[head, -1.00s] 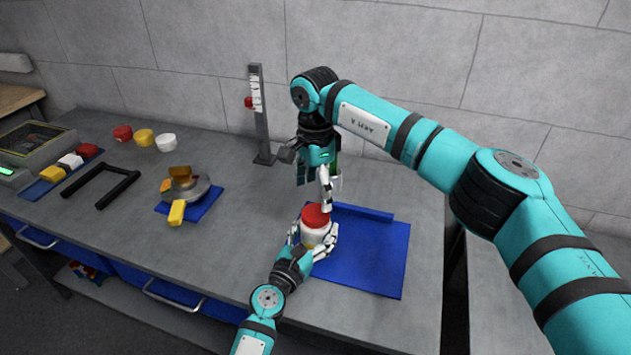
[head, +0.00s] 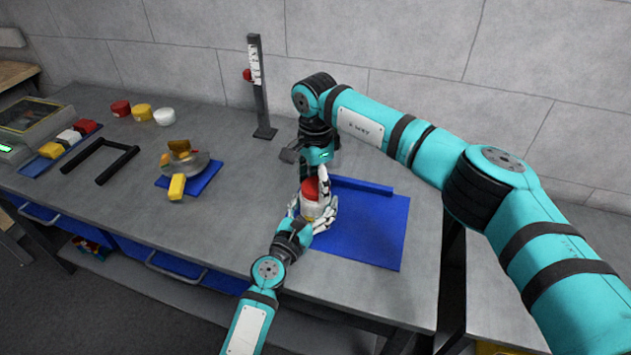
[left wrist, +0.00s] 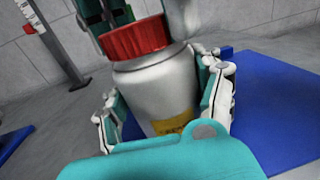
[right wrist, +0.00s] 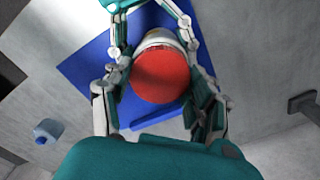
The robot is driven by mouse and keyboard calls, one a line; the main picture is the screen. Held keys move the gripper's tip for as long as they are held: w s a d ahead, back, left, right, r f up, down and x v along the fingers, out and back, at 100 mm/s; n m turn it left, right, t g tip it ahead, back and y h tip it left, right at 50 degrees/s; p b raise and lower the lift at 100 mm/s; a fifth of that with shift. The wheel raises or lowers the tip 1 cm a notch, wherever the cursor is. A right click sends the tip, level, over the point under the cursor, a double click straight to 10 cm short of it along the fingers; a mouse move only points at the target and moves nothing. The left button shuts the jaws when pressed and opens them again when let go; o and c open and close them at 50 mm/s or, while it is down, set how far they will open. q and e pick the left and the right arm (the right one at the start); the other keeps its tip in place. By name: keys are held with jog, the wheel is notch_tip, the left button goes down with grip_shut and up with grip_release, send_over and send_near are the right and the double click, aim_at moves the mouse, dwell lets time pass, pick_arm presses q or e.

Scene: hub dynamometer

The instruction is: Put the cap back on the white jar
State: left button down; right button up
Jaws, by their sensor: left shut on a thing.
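The white jar (left wrist: 155,88) stands upright on the blue mat (head: 375,235), with a yellow label low on its side. My left gripper (head: 313,215) is shut around the jar's body, one finger on each side. The red cap (left wrist: 137,39) sits on top of the jar; its thread is hidden, so I cannot tell how tightly it is on. It also shows from above in the right wrist view (right wrist: 160,75). My right gripper (right wrist: 158,110) is over the jar, its fingers spread on either side of the cap, with small gaps seeming to show.
A stand with a scale (head: 258,90) rises behind the jar. To the left are a metal pan (head: 185,164) on a small blue mat, a black frame (head: 103,160) and red, yellow and white round pieces (head: 142,112).

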jog(key=c, duration=0.7)
jog(key=shift+o, duration=0.2)
jog(key=m, duration=0.8)
jog(key=shift+m, duration=0.4)
jog(key=m, duration=0.9)
jog(key=o, duration=1.3)
jog(key=shift+r, duration=2.2)
